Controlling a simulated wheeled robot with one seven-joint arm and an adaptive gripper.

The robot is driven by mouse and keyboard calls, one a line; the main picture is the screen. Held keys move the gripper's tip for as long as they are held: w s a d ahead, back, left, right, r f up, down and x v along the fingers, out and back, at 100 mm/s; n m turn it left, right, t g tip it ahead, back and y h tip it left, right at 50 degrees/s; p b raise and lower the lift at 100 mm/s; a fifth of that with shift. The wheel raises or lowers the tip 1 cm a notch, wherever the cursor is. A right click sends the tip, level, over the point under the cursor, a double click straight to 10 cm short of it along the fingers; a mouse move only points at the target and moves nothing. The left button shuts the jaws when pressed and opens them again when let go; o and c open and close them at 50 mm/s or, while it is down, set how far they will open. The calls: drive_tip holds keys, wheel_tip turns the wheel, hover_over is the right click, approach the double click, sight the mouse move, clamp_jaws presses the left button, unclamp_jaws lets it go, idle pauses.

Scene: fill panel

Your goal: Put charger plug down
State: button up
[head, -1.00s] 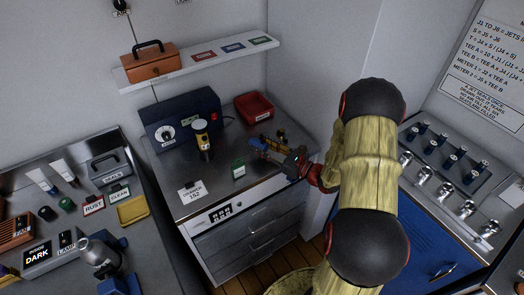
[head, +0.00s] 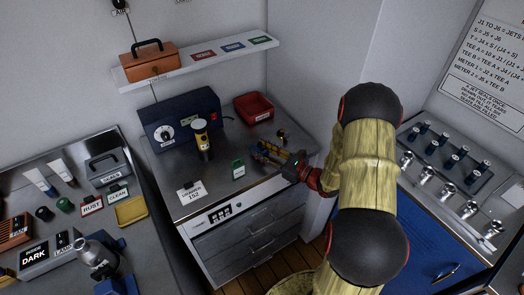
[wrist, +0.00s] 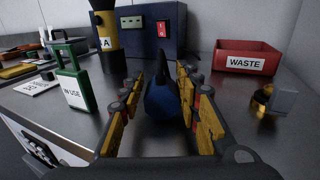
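The blue charger plug (wrist: 160,103), with a dark upper part, is on the steel counter (wrist: 235,115) in the wrist view. My gripper (wrist: 160,74) is open, with its yellow-padded fingers on either side of the plug. A gap shows between the left finger and the plug; the right finger is close to it, and I cannot tell whether they touch. In the head view my gripper (head: 263,152) is low over the right part of the counter, and its fingers largely hide the plug.
A green "IN USE" tag (wrist: 75,82) stands to the left. A yellow-and-black device (wrist: 106,45) stands before a dark blue box (wrist: 150,28) with a red switch. A red WASTE tray (wrist: 245,58) is behind right. A brass-and-grey fitting (wrist: 280,99) lies to the right.

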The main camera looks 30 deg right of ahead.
drive_tip(key=o, duration=0.3)
drive_tip(key=shift+r, duration=0.3)
drive_tip(key=p+v, duration=0.3)
drive_tip(key=v, duration=0.9)
drive_tip(key=s+a+r+n+g+y, duration=0.1)
drive_tip(key=s+a+r+n+g, duration=0.25)
drive_tip(key=a+n+g, duration=0.35)
drive_tip(key=s+a+r+n+g+y, duration=0.1)
drive_tip(key=s+a+r+n+g, duration=0.1)
drive_tip(key=a+r+n, duration=0.45)
drive_tip(key=s+a+r+n+g+y, duration=0.1)
drive_tip(key=s+a+n+g, duration=0.3)
drive_tip(key=a, duration=0.6)
drive_tip(key=s+d+r+n+t+h, duration=0.2)
drive_tip(key=s+r+n+h, duration=0.5)
drive_tip(key=r+n+h, duration=0.3)
drive_tip(key=r+n, duration=0.1)
drive_tip(key=n, duration=0.2)
drive_tip(key=shift+d+n, duration=0.2)
drive_tip(key=shift+n, duration=0.15)
